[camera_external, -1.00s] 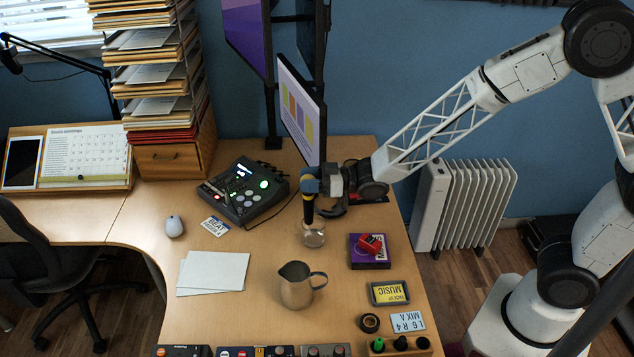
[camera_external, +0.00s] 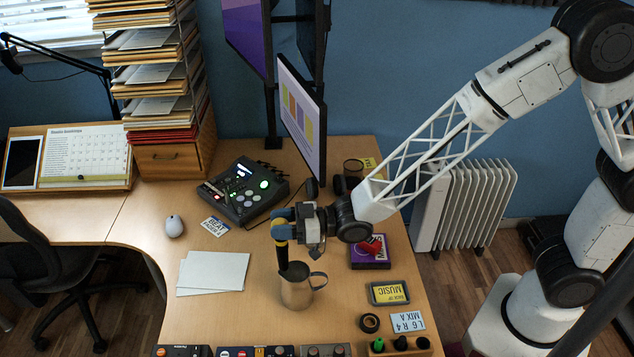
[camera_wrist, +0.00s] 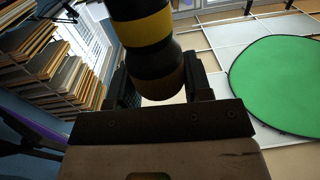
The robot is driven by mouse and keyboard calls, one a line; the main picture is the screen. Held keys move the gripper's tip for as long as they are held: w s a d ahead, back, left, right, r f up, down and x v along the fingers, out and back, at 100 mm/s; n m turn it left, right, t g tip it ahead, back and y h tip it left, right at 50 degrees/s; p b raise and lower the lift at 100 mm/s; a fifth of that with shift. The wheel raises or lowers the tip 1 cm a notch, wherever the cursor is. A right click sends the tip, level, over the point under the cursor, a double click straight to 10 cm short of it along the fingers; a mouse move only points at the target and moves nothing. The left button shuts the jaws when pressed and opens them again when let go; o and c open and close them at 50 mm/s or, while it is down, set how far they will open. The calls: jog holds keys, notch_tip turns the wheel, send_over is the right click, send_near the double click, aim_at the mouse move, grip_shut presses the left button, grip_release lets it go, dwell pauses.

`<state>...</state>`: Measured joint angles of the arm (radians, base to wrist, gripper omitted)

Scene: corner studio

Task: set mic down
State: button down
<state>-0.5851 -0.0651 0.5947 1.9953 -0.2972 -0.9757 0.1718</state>
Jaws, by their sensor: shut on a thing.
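The mic (camera_external: 283,258) is a dark, upright stick with a yellow band. My gripper (camera_external: 283,229) is shut on its upper part. The mic's lower end meets the mouth of the metal pitcher (camera_external: 297,293) in the external view. I cannot tell how far it is inside, and its head is hidden. In the wrist view the black and yellow-banded mic (camera_wrist: 150,45) shows between the fingers of my gripper (camera_wrist: 160,85). The pitcher stands upright on the desk, its handle to the right.
White papers (camera_external: 213,274) lie left of the pitcher. A purple box (camera_external: 370,262) with a red item and a music tin (camera_external: 389,293) stand right. A mixer (camera_external: 244,192) and a monitor (camera_external: 302,118) are behind. Pedals (camera_external: 255,351) line the front. Bare desk surrounds the pitcher.

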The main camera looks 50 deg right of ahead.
jog(key=s+a+f+n+g+y, duration=0.1)
jog(key=s+a+f+g, duration=0.1)
jog(key=s+a+f, duration=0.3)
jog(key=s+f, duration=0.4)
jog(key=shift+s+n+y, duration=0.25)
jog(key=shift+n+y, duration=0.05)
jog(key=shift+n, duration=0.1)
jog(key=shift+a+f, duration=0.1)
jog(key=shift+a, duration=0.05)
jog(key=w+d+x, duration=0.1)
jog(key=x, duration=0.6)
jog(key=w+d+f+x, duration=0.1)
jog(key=w+x, duration=0.1)
jog(key=x, duration=0.6)
jog(key=shift+a+f, duration=0.2)
jog(key=shift+a, duration=0.05)
jog(key=shift+w, duration=0.15)
